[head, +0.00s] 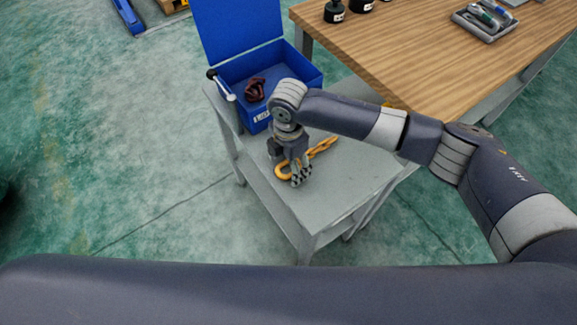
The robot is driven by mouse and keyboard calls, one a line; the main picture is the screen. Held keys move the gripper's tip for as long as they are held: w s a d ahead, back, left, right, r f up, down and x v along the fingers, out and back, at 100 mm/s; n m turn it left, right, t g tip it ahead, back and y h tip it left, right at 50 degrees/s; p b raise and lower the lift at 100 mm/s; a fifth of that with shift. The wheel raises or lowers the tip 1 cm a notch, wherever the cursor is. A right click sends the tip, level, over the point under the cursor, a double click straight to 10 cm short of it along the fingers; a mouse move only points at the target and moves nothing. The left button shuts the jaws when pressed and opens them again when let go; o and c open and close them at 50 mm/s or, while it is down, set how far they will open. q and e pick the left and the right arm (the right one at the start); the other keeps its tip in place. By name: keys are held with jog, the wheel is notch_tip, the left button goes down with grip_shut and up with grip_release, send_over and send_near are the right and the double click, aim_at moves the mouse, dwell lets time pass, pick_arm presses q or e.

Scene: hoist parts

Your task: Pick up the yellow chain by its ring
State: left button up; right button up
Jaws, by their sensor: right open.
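The yellow chain (321,148) lies on the small grey table (340,196). Its ring (281,171) is at the near left end, close to the fingers. My right gripper (299,179) points down over this ring end, open. The fingers hide part of the chain, and I cannot tell whether they touch it. My left gripper is not in view.
A blue open box (292,72) with a dark red item (255,89) stands at the table's back. A hammer-like tool (221,86) is at its left. A wooden workbench (420,45) with a grey tray (484,22) is behind right. The table's front is clear.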

grip_shut()
jog(key=shift+r, duration=0.15)
